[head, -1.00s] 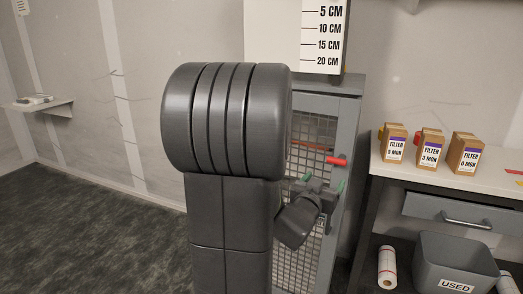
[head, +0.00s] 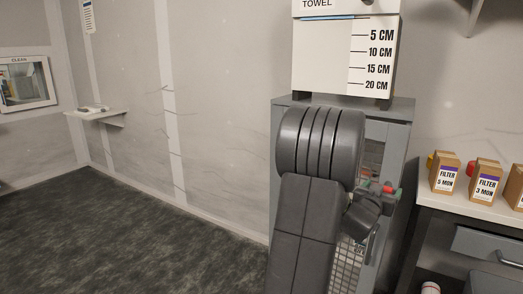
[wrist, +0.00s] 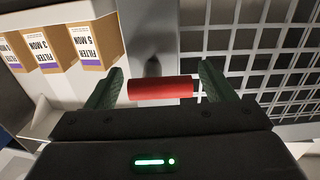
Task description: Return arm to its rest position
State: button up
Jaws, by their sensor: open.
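My gripper (head: 385,191) is in front of the grey mesh-fronted cabinet (head: 401,150), partly hidden by my arm in the head view. In the wrist view my gripper (wrist: 162,72) has its two green fingers spread apart. A red cylindrical handle (wrist: 160,87) shows between them, with a small gap at each end. Whether the fingers reach around it or stay short of it I cannot tell. The red handle (head: 388,189) also shows in the head view. My arm is raised and bent, not folded away, and covers much of the cabinet front.
Filter boxes (head: 445,173) stand on a bench (head: 470,207) right of the cabinet. A towel dispenser with a centimetre scale (head: 345,55) is above the cabinet. A small wall shelf (head: 98,113) is at the left. The dark floor (head: 130,230) at left is clear.

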jog(key=shift+s+a, duration=0.1)
jog(key=shift+s, duration=0.05)
jog(key=v, duration=1.3)
jog(key=x, duration=1.3)
jog(key=shift+w, duration=0.2)
jog(key=shift+s+r+m, duration=0.1)
jog(key=shift+r+m, duration=0.05)
jog(key=shift+m, duration=0.75)
jog(key=m, duration=0.5)
jog(key=shift+r+p, duration=0.25)
jog(key=shift+p, duration=0.15)
jog(key=m+p, duration=0.1)
jog(key=m, duration=0.1)
jog(key=m+p, duration=0.1)
jog(key=m, duration=0.1)
jog(key=m+p, duration=0.1)
jog(key=m, duration=0.1)
jog(key=shift+s+r+m, duration=0.1)
jog(key=shift+r+m, duration=0.2)
jog(key=shift+v, duration=2.3)
jog(key=shift+f, duration=0.1)
